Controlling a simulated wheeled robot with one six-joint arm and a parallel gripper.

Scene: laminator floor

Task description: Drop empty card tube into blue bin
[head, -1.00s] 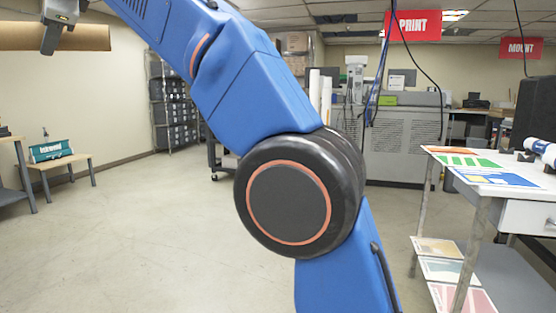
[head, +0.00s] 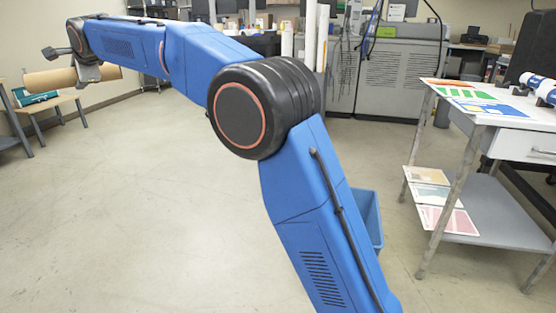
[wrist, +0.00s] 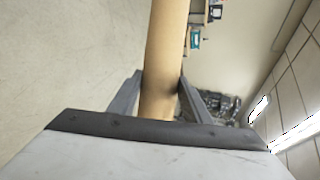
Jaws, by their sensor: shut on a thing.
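The brown card tube (head: 52,80) is held roughly level at the far left of the head view. My gripper (head: 88,74) is shut around it, closer to the tube's right end. In the wrist view the tube (wrist: 166,45) runs up between the two fingers of my gripper (wrist: 160,88). The blue bin (head: 368,215) stands on the floor to the right, mostly hidden behind my blue arm.
A table (head: 492,110) with printed sheets and a white-and-blue roll stands at the right, with a lower shelf (head: 478,212). A small wooden bench (head: 50,104) with a green box is at the left. Large grey machines line the back. The middle floor is clear.

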